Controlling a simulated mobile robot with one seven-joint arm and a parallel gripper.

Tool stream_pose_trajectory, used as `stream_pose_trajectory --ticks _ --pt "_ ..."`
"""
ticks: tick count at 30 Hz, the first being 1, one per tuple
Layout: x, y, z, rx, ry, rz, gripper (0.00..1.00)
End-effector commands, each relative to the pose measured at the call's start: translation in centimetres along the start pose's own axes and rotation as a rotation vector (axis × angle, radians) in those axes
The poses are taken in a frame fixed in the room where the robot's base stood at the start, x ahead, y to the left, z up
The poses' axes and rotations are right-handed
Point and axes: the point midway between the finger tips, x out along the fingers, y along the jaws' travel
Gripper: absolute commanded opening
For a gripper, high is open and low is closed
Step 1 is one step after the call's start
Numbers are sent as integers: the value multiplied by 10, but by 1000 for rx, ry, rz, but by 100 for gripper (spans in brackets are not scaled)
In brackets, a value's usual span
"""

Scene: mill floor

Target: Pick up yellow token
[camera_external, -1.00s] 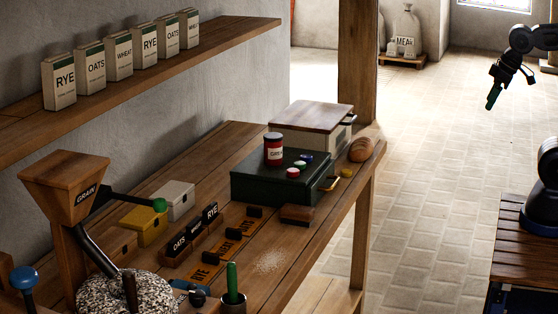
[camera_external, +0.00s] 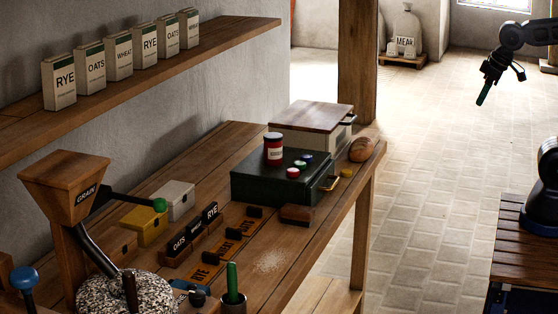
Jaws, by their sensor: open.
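The yellow token (camera_external: 346,173) is a small round disc on the wooden bench, near its right edge. It lies just right of the dark green box (camera_external: 262,188) and in front of the bread loaf (camera_external: 362,149). My gripper (camera_external: 483,95) hangs in the air at the upper right over the floor, well to the right of the bench. It points down and slightly left. It is open and holds nothing that I can see; its finger gap is too small to make out.
A lidded box (camera_external: 311,125) stands behind. The floor between bench and arm is clear.

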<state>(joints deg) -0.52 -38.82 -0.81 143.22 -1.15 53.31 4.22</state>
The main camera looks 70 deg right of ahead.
Motion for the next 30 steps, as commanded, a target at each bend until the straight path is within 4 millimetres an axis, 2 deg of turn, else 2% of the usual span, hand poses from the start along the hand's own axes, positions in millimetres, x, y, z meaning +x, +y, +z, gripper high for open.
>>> stream_pose_trajectory --ticks 3,14,23,30 --pt "11 4 -28 62 -17 11 59" --pt "58 18 -110 258 -45 61 59" --pt "114 28 -172 409 -56 117 59" --pt "168 35 -215 521 -57 170 59"
